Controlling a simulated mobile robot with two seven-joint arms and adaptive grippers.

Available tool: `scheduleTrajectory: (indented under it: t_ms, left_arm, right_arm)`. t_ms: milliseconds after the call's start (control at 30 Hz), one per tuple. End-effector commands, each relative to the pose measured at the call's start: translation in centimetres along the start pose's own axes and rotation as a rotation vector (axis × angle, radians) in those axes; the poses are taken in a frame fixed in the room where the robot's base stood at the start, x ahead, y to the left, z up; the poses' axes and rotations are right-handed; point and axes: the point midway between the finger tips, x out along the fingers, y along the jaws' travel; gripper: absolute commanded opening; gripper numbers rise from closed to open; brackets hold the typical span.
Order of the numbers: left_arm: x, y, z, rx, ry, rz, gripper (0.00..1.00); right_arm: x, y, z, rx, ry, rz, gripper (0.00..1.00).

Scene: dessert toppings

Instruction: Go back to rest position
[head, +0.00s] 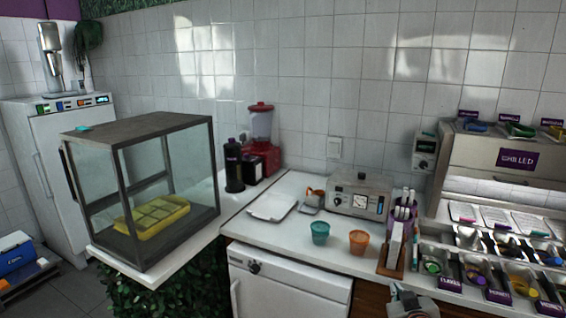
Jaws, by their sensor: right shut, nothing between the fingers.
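My right gripper (410,297) shows at the bottom edge of the head view, right of centre. It is shut and empty, in front of the counter's front edge, below the wooden holder. Most of my right arm is out of view. My left gripper is not in view. A green cup (320,232) and an orange cup (359,242) stand upright on the white counter (285,215), behind and to the left of my right gripper and apart from it.
A glass case (140,190) with a yellow tray (153,216) stands at left. A red blender (261,140), white tray (272,206) and grey machine (358,195) stand behind. A wooden holder (393,259) is near my right gripper. The toppings station (510,240) fills the right.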

Motion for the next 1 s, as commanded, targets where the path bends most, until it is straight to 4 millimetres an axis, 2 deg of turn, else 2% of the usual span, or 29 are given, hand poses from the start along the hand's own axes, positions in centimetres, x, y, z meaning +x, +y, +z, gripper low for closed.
scheduleTrajectory:
  t_ms: [33,167,200,300,400,500,600,700,1000]
  left_arm:
    - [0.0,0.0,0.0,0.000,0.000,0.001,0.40]
    - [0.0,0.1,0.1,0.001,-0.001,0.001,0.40]
    - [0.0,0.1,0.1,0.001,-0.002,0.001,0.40]
    - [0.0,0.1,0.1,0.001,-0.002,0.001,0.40]
    - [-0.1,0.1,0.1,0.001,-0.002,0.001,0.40]
    - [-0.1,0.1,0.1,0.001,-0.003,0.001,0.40]
    - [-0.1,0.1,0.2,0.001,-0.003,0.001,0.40]
    - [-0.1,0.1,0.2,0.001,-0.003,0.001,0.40]
    - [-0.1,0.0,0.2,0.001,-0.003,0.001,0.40]
  right_arm:
    - [-0.8,-1.6,3.8,-0.020,-0.022,-0.035,0.00]
    - [-3.6,-5.2,11.7,-0.051,-0.051,-0.127,0.00]
    - [-4.8,-6.3,14.1,-0.058,-0.061,-0.156,0.00]
    - [-8.2,-8.8,19.7,-0.064,-0.085,-0.227,0.00]
    - [-11.9,-10.8,24.3,-0.061,-0.107,-0.289,0.00]
    - [-15.1,-12.2,27.5,-0.053,-0.123,-0.335,0.00]
    - [-17.3,-13.0,29.4,-0.047,-0.133,-0.363,0.00]
    - [-18.4,-13.4,30.2,-0.041,-0.137,-0.376,0.00]
    - [-18.5,-13.4,30.4,-0.039,-0.137,-0.378,0.00]
